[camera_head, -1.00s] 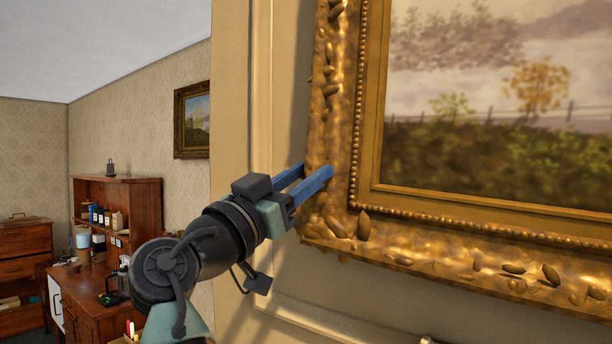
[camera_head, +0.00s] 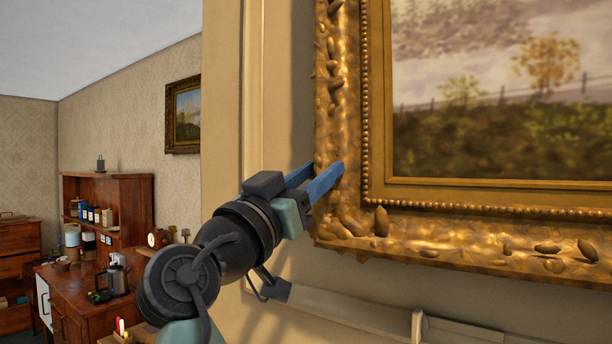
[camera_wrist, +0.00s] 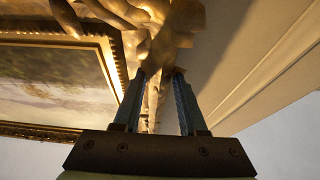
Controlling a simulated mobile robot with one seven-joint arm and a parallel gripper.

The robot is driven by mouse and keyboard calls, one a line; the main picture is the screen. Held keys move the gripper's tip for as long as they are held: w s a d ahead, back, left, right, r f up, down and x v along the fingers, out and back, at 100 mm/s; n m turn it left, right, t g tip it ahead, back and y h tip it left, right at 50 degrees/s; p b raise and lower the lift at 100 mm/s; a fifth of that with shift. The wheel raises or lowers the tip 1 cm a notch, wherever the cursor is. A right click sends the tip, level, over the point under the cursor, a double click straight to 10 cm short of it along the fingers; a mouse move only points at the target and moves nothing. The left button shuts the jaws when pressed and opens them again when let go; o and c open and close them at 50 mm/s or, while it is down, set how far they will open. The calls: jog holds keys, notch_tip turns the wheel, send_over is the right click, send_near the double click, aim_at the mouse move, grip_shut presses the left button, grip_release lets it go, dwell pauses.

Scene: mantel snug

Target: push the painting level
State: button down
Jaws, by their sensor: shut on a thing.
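The painting (camera_head: 490,130), a landscape in a thick carved gold frame (camera_head: 337,90), hangs on the pale panelled wall. Its lower edge slopes slightly down to the right in the head view, and its right and top parts are out of view. My gripper (camera_head: 328,170) is at the frame's lower left side, its blue fingers shut on the gold frame. In the wrist view the frame's carved edge (camera_wrist: 160,45) lies between the two fingertips (camera_wrist: 160,75), and the painting (camera_wrist: 50,85) shows to the left.
A moulding ledge (camera_head: 370,315) runs along the wall below the painting. At the left, a wooden desk (camera_head: 95,300) holds jars and a kettle (camera_head: 117,275). A smaller framed picture (camera_head: 183,115) hangs on the far wall. The wall left of the frame is bare.

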jog(key=shift+c, duration=2.3)
grip_release()
jog(key=shift+a, duration=0.1)
jog(key=b+v, duration=0.7)
jog(key=v, duration=0.6)
